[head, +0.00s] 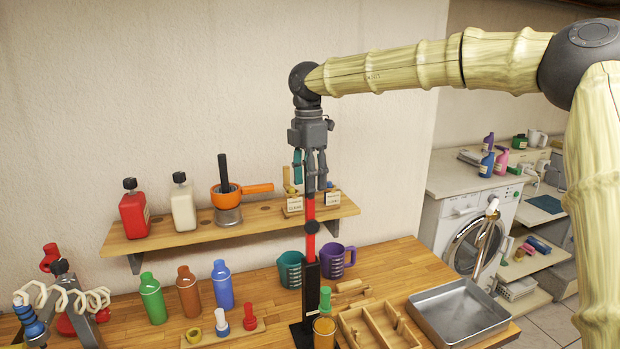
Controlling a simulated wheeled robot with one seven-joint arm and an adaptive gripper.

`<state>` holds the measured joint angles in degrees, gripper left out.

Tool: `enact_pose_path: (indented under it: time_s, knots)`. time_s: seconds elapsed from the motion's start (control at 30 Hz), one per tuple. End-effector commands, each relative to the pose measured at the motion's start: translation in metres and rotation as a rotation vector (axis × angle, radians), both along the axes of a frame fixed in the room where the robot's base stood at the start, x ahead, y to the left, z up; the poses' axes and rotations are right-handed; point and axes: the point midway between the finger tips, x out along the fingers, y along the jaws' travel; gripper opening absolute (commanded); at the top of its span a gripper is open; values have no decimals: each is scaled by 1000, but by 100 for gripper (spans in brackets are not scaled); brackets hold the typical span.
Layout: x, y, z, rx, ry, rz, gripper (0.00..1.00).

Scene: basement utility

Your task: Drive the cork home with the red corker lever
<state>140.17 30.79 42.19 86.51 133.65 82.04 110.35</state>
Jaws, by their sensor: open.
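The red corker lever (310,212) stands upright above the black corker post (311,290) on the wooden workbench. A dark round joint (312,227) sits partway along it. My gripper (311,186) points straight down at the lever's top end, its fingers open. The fingertips overlap the top of the lever in the picture; I cannot tell whether they touch it. An amber container (324,332) stands in front of the post's foot, with a small green piece (325,299) above it. I cannot make out the cork.
A wall shelf (262,219) with bottles stands behind and left. Teal (290,270) and purple (334,261) jugs are behind the post. Green, brown and blue bottles (222,284) stand left. A wooden divided box (380,325) and metal tray (458,312) are right.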

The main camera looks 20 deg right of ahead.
Motion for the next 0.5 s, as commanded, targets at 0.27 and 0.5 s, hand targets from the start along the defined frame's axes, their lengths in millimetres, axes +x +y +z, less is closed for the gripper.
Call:
enact_pose_path:
  time_s: [0.27,0.5]
  knots:
    - [-1,1,-17,0,1,3,44]
    - [-1,1,-18,0,0,2,44]
